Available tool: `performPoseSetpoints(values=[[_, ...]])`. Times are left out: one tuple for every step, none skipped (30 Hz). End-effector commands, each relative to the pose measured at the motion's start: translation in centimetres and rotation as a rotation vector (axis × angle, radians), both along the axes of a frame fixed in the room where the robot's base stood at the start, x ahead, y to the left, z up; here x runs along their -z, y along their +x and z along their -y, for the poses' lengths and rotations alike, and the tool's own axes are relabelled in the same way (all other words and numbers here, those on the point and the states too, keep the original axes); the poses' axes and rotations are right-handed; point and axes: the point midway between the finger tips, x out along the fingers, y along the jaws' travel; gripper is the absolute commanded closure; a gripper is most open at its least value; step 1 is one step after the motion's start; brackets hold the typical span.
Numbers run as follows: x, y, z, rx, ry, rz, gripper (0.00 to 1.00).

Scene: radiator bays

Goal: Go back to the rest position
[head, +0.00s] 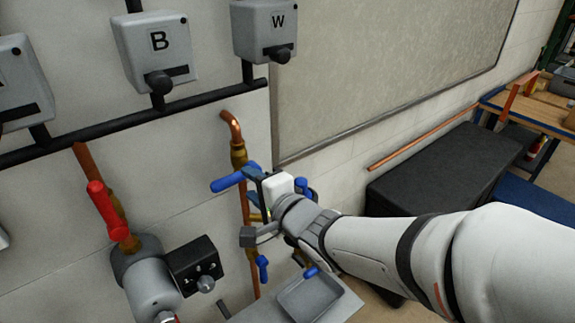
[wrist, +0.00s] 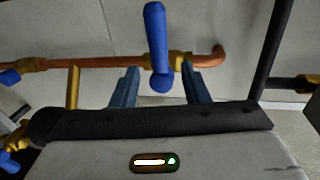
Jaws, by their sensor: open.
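My gripper (head: 257,192) is at the copper pipe (head: 236,130) in the middle of the head view, jaws apart. In the wrist view its two blue-grey fingers (wrist: 160,88) point toward the pipe (wrist: 110,62). A blue lever handle (head: 228,182) on a brass valve shows just left of the fingers in the head view. In the wrist view the handle (wrist: 156,35) stands across the pipe, with its lower end between the fingers. There are visible gaps on both sides of it. My arm reaches in from the lower right.
Wall boxes B (head: 155,62) and W (head: 264,45) hang on a black rail above. A red lever (head: 107,210) is at left. A grey tray (head: 310,295) lies below my gripper. A black cabinet (head: 445,170) and a wooden bench (head: 540,108) stand to the right.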

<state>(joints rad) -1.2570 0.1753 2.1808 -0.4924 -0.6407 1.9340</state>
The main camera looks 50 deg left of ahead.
Motion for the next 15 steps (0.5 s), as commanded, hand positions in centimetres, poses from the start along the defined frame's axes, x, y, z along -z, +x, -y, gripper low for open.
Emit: performPoseSetpoints(values=[[-0.1,0.0,0.6,0.001,0.001,0.001,0.59],[-0.2,0.0,0.9,0.001,0.001,0.001,0.59],[-0.2,0.0,1.2,0.001,0.001,0.001,0.59],[-0.3,0.0,1.4,0.001,0.001,0.0,0.59],[-0.3,0.0,1.5,0.001,0.001,0.0,0.59],[-0.3,0.0,1.7,0.001,0.0,-0.001,0.59],[-0.3,0.0,1.8,0.0,0.0,-0.001,0.59],[-0.3,-0.1,1.8,0.0,0.0,-0.001,0.59],[-0.3,-0.1,1.8,0.0,-0.001,-0.001,0.59],[-0.3,-0.1,1.8,0.0,-0.001,-0.001,0.59],[-0.3,-0.1,1.8,0.0,-0.001,-0.001,0.59],[-0.3,-0.1,1.8,0.0,-0.001,-0.001,0.59],[-0.3,-0.1,1.8,0.0,-0.001,-0.001,0.59],[-0.3,-0.1,1.8,0.0,-0.001,-0.001,0.59],[-0.3,-0.1,1.8,0.0,0.0,0.0,0.59]])
